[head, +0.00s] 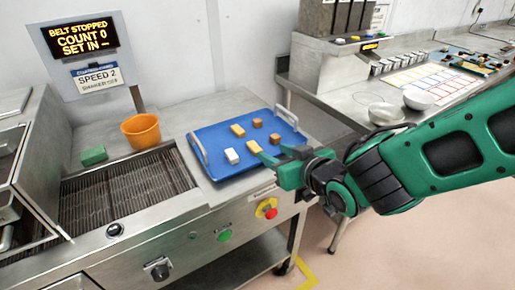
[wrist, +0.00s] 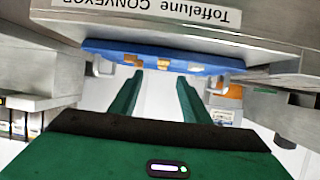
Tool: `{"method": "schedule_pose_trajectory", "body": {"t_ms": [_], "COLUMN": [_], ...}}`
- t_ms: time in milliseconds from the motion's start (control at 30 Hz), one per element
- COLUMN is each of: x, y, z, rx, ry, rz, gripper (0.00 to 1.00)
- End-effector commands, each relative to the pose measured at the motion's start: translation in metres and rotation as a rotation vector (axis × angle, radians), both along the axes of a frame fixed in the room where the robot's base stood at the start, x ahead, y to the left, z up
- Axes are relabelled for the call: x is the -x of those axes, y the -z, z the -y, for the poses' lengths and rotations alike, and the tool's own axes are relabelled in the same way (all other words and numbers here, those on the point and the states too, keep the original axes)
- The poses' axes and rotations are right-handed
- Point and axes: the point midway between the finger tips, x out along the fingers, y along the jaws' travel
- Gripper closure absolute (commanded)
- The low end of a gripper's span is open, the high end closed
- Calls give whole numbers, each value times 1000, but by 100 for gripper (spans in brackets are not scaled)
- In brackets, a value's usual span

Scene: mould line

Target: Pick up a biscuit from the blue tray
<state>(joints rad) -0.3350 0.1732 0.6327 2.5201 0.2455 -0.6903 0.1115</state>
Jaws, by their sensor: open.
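The blue tray (head: 215,141) lies on the steel end of the conveyor, with a raised handle on two sides. Several small blocks, apparently the biscuits, lie apart on it: two yellow (head: 238,130), two brown (head: 274,139) and a white one (head: 232,156). My gripper (head: 276,166) is at the tray's near right edge, its fingers close to the nearer yellow biscuit. In the wrist view my gripper (wrist: 160,76) is open with nothing between the fingers. The blue tray (wrist: 195,61) shows there at a low slant, with biscuits partly visible.
An orange tub (head: 141,131) and a green block (head: 93,156) stand left of the tray beside the belt (head: 120,193). The sign reads belt stopped, count 0. A red stop button (head: 267,208) is on the front panel. A bench with bowls (head: 418,100) stands right.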

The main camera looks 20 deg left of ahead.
Motion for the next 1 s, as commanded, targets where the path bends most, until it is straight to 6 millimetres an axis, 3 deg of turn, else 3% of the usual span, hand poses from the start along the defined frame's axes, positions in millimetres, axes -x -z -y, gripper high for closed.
{"method": "schedule_pose_trajectory", "body": {"t_ms": [400,733,1000], "x": [-25,-38,-58], "y": [16,24,38], "z": [-35,-47,-68], "rx": [-13,-13,-13], "ry": [-11,-8,-8], "rz": [5,4,4], "gripper": [57,57,57]}}
